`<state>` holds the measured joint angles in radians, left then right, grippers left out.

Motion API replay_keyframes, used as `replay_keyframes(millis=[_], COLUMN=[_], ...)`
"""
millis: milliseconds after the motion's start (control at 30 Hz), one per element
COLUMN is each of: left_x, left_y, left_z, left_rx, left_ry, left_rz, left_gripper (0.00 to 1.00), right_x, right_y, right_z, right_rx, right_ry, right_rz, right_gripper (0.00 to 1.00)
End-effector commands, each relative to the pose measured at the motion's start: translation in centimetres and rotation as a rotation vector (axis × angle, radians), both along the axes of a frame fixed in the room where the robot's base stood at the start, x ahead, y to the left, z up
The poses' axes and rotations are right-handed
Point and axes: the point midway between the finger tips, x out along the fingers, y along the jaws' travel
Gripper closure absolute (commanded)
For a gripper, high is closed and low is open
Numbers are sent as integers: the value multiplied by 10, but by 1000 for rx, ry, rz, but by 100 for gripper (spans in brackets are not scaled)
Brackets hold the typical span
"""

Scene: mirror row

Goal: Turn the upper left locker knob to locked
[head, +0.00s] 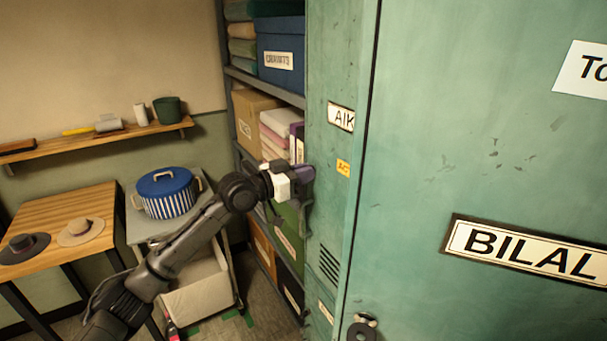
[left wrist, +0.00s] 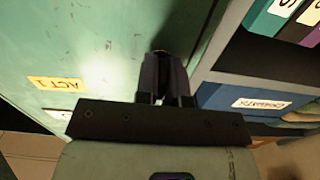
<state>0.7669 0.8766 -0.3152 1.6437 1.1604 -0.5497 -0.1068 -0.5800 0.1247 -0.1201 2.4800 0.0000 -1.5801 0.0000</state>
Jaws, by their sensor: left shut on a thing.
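The green locker door on the left (head: 328,200) carries a nameplate starting "AIK" (head: 342,117) and a small yellow tag (head: 343,168). The tag shows in the left wrist view too, reading "ACT 1" (left wrist: 55,84). My left gripper (head: 305,178) is at this door's left edge, level with the yellow tag. In the left wrist view its dark fingers (left wrist: 165,75) are shut on the locker knob. The fingers hide nearly all of the knob, so its turn position cannot be told. My right gripper is not in view.
A door labelled "BILAL" (head: 525,252) fills the right, with a dark knob (head: 362,329) low at its left edge. Shelves with boxes, including a blue box (head: 281,57), stand left of the lockers. A trolley (head: 150,228) with a striped pot (head: 167,195) stands behind my left arm.

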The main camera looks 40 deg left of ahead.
Motion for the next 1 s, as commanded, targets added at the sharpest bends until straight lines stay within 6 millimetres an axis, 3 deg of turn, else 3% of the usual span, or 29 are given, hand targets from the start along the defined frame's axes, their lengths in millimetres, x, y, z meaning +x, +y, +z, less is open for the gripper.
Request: replay_keyframes(millis=[267, 300, 567, 867, 1000], left_x=[0, 0, 0, -2, -15], left_y=[0, 0, 0, 1, 7], left_z=[0, 0, 0, -1, -3], left_rx=[4, 4, 3, 3, 4], left_ry=[-1, 0, -1, -1, 1], left_rz=[1, 1, 0, 1, 2], left_gripper=[100, 90, 65, 65, 65], right_x=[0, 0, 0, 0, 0], right_y=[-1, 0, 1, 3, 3], right_z=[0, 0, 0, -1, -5], right_rx=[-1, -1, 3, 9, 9], right_ry=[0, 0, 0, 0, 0], right_rz=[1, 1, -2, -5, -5], right_gripper=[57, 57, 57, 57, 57])
